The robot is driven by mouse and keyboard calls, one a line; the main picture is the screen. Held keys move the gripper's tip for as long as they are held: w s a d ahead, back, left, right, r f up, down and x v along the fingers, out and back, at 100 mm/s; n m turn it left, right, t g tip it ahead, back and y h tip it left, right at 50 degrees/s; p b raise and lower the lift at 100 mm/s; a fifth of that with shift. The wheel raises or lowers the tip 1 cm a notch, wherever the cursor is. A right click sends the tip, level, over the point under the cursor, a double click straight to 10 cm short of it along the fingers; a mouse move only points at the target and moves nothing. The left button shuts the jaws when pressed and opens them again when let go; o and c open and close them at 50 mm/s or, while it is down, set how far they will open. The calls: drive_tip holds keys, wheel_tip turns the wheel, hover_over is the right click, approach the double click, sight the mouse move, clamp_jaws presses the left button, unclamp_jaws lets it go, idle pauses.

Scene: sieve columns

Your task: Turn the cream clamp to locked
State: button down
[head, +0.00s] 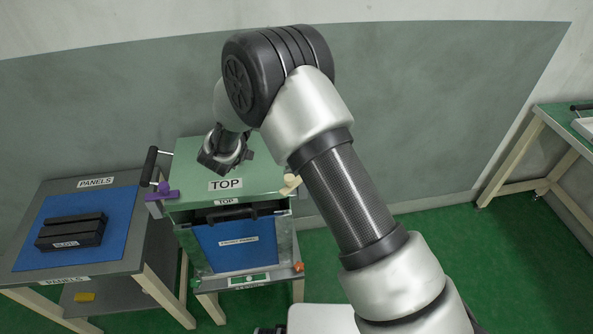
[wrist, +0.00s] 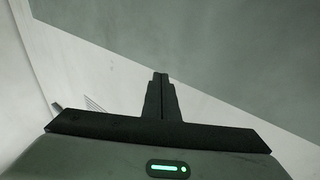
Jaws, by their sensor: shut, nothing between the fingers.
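The cream clamp (head: 290,184) sits at the top right corner of the green cabinet (head: 188,152) labelled TOP. It is small and partly beside my arm, and I cannot tell whether it is locked. My gripper (head: 208,160) is above the left part of the cabinet's top, to the left of the cream clamp and apart from it. In the wrist view my gripper (wrist: 161,82) has its fingers together with nothing between them. No clamp shows in the wrist view, only pale and grey surfaces.
A purple clamp (head: 163,188) and a black-handled lever (head: 149,167) are at the cabinet's left corner. A blue panel (head: 235,243) fills the front. A PANELS table (head: 120,195) with a black block (head: 72,232) stands left. Another green table (head: 560,118) is far right.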

drive_tip(key=w+d+r+n+y+p, duration=0.1)
drive_tip(key=w+r+n+y+p, duration=0.2)
drive_tip(key=n+y, duration=0.35)
drive_tip(key=s+d+f+n+g+y+p, duration=0.25)
drive_tip(key=s+d+n+g, duration=0.3)
drive_tip(key=s, duration=0.45)
drive_tip(key=s+d+f+n+g+y+p, duration=0.2)
drive_tip(key=s+d+n+g+p, duration=0.4)
drive_tip(key=s, duration=0.5)
drive_tip(key=s+d+f+n+g+y+p, duration=0.2)
drive_tip(key=s+d+f+n+g, duration=0.15)
drive_tip(key=s+n, duration=0.5)
drive_tip(key=w+a+f+m+b, duration=0.1)
drive_tip(key=w+a+f+b, duration=0.2)
drive_tip(key=a+f, duration=0.3)
drive_tip(key=shift+w+a+f, duration=0.3)
drive_tip(key=shift+w+f, duration=0.25)
drive_tip(key=shift+f, duration=0.15)
drive_tip(key=shift+w, duration=0.1)
